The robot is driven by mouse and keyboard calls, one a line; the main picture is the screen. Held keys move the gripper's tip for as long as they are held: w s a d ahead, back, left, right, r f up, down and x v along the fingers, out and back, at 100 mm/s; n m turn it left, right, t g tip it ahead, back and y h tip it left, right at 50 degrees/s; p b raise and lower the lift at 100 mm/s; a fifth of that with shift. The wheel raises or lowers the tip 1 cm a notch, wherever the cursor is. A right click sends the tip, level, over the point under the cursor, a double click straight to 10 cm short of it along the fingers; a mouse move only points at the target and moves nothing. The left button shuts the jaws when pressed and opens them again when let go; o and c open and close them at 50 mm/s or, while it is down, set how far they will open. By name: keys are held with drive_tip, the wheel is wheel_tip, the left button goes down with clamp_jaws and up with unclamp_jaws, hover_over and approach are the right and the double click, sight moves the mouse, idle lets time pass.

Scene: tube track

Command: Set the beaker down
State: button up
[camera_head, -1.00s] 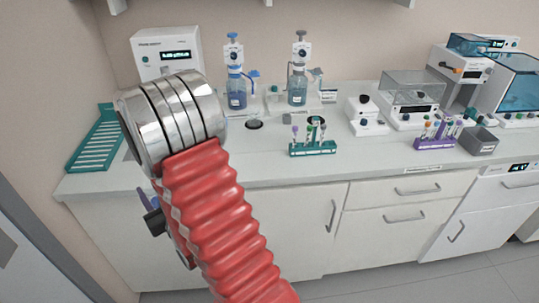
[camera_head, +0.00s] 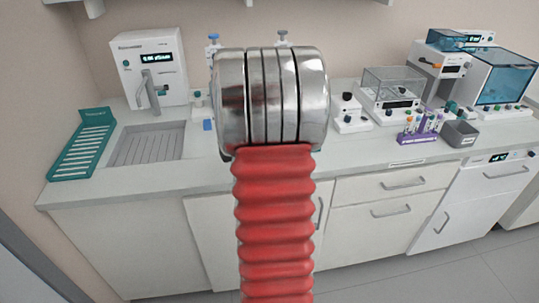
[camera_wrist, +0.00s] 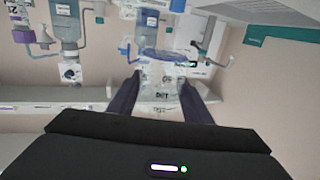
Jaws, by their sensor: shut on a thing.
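A clear beaker (camera_wrist: 160,85) with dark markings shows in the wrist view, between the two dark fingers of my gripper (camera_wrist: 163,98). My gripper is shut on it. The wrist picture appears upside down, and the beaker's outline is hard to separate from the things behind it. In the head view my red and silver arm covers the middle of the picture and hides both the gripper and the beaker. I cannot tell how high the beaker is above the counter (camera_head: 380,145).
A white dispenser unit (camera_head: 148,65) stands behind a sink with a grooved grate (camera_head: 146,144). A teal rack (camera_head: 82,147) lies at the counter's left end. A purple tube rack (camera_head: 420,135), a grey box (camera_head: 460,133) and a glass-sided balance (camera_head: 392,95) stand at the right.

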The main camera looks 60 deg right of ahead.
drive_tip(key=shift+s+d, duration=0.3)
drive_tip(key=shift+d, duration=0.45)
drive_tip(key=shift+w+f, duration=0.1)
drive_tip(key=shift+f, duration=0.2)
drive_tip(key=shift+w, duration=0.1)
drive_tip(key=shift+f, duration=0.15)
drive_tip(key=shift+f, duration=2.85)
drive_tip(key=shift+f, duration=2.1)
